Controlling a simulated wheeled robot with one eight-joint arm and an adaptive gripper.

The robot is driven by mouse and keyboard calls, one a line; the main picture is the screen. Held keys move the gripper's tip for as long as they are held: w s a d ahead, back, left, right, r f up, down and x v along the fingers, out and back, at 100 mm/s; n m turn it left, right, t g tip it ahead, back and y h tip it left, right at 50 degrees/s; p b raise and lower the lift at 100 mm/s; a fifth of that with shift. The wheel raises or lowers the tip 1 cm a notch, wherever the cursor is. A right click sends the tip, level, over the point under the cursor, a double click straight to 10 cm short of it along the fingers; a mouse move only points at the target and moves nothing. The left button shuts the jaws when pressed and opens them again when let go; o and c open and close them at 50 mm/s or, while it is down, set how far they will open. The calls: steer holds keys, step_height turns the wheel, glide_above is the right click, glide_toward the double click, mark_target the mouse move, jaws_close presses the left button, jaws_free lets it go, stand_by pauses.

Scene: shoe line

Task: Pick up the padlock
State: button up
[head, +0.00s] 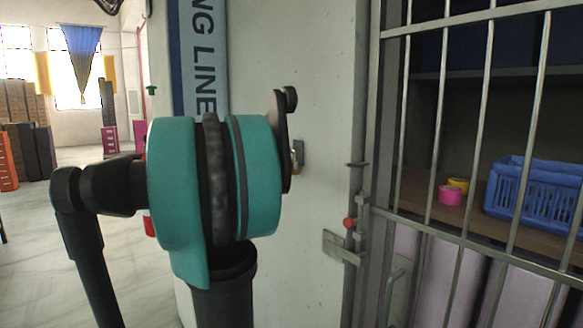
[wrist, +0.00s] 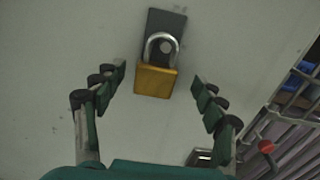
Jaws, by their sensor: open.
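The padlock (wrist: 156,80) has a brass-coloured body and a silver shackle. In the wrist view it hangs upright by its shackle from a peg on a dark plate (wrist: 166,22) on the pale wall. My gripper (wrist: 160,83) is open, with one finger on each side of the padlock and a gap to it on both sides. The fingers do not touch the padlock. In the head view only a sliver of the padlock (head: 298,152) shows beside my arm, which hides the rest and most of my gripper.
A barred metal gate (head: 460,140) with a latch and a red knob (head: 348,223) stands right of the wall. Behind the bars are a blue basket (head: 535,195) and pink (head: 450,195) and yellow cups on a shelf. Open floor with stacked crates lies at far left.

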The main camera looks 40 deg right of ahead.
mark_target(297, 156)
steer(key=shift+d+r, duration=0.1)
steer(key=shift+d, duration=1.7)
steer(key=c, duration=1.4)
steer(key=shift+c, duration=0.2)
steer(key=shift+r, duration=0.1)
steer(key=shift+r, duration=0.55)
steer(key=shift+a+r, duration=0.1)
steer(key=shift+a, duration=0.25)
steer(key=w+a, duration=0.2)
steer(key=a, duration=1.5)
